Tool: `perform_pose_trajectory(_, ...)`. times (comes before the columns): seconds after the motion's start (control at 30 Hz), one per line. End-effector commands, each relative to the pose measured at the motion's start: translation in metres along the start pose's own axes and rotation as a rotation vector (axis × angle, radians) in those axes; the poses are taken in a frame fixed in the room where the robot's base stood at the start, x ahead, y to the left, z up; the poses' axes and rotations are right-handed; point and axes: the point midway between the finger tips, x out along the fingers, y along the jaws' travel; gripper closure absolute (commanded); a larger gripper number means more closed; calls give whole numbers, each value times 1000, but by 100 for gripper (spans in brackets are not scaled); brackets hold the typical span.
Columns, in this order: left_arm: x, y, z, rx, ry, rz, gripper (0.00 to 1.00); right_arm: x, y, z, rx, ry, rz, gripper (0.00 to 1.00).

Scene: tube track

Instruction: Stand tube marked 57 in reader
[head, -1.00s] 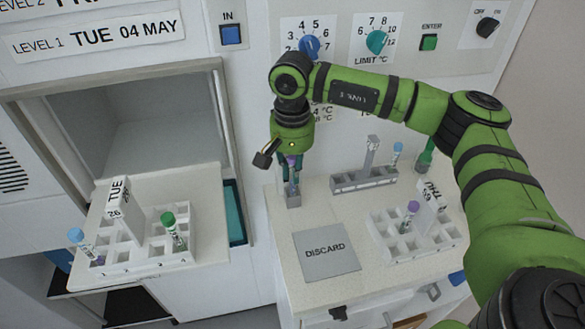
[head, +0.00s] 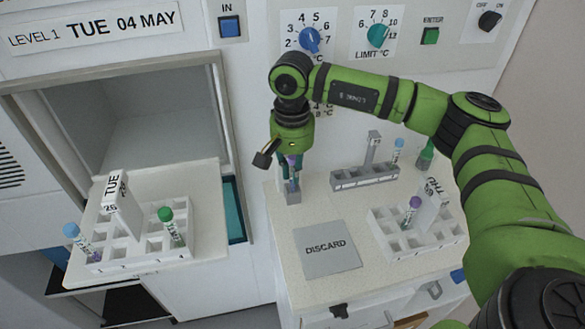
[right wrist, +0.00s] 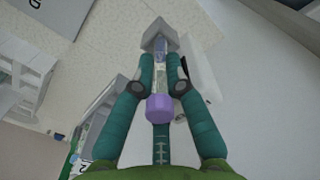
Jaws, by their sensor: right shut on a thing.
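My right gripper (head: 291,182) is shut on a tube with a purple cap (right wrist: 160,107). The tube points down at a small grey block (head: 293,196), which looks like the reader. In the right wrist view the tube's lower end meets the grey block (right wrist: 160,36); I cannot tell how deep it sits. The tube's label is too small and too covered by the fingers to read. My left gripper is not in view.
A grey DISCARD plate (head: 328,250) lies in front. A white THU rack (head: 398,240) holds a purple-capped tube (head: 411,212). A grey rack (head: 365,178) stands behind. The TUE rack (head: 125,258) on the left shelf holds blue-capped (head: 77,238) and green-capped (head: 170,225) tubes.

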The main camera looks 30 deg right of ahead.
Motion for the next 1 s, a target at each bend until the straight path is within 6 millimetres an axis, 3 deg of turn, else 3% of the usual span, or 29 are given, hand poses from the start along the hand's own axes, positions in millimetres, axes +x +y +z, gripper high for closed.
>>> perform_pose_trajectory(0.03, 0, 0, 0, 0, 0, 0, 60, 0, 0, 0, 0, 0, 0, 78)
perform_pose_trajectory(0.1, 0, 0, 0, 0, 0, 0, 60, 0, 0, 0, 0, 0, 0, 59)
perform_pose_trajectory(1.0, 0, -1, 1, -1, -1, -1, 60, -4, 0, -3, 4, 8, -2, 59)
